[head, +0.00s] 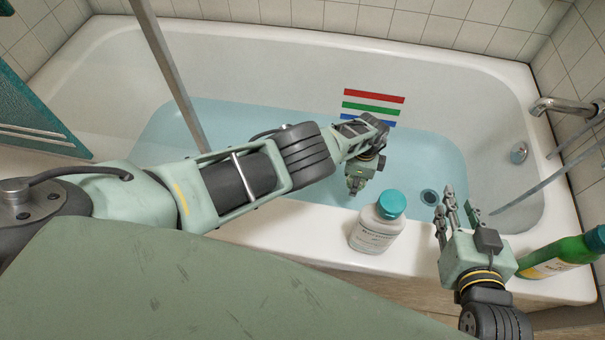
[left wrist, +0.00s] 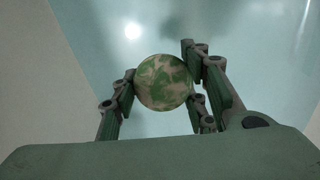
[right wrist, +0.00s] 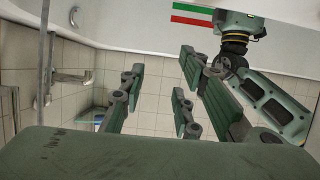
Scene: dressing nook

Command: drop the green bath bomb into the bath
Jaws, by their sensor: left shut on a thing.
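The green bath bomb (left wrist: 163,82) is a round ball with mottled green and pale pinkish patches. It sits between the fingers of my left gripper (head: 356,185), which is shut on it, with the bath's pale blue water behind it in the left wrist view. In the head view this gripper hangs over the water near the bath's front side, and the ball is hidden there. The white bath (head: 280,36) holds water (head: 430,158). My right gripper (head: 457,207) is over the front rim at the right. Its fingers stand apart and empty in the right wrist view (right wrist: 165,82).
A white bottle with a teal cap (head: 376,226) stands on the front rim, between the two grippers. A green bottle (head: 562,256) is at the right end of the rim. A tap (head: 565,106) projects over the bath's right end. Red, green and blue stripes (head: 372,105) mark the far inner wall.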

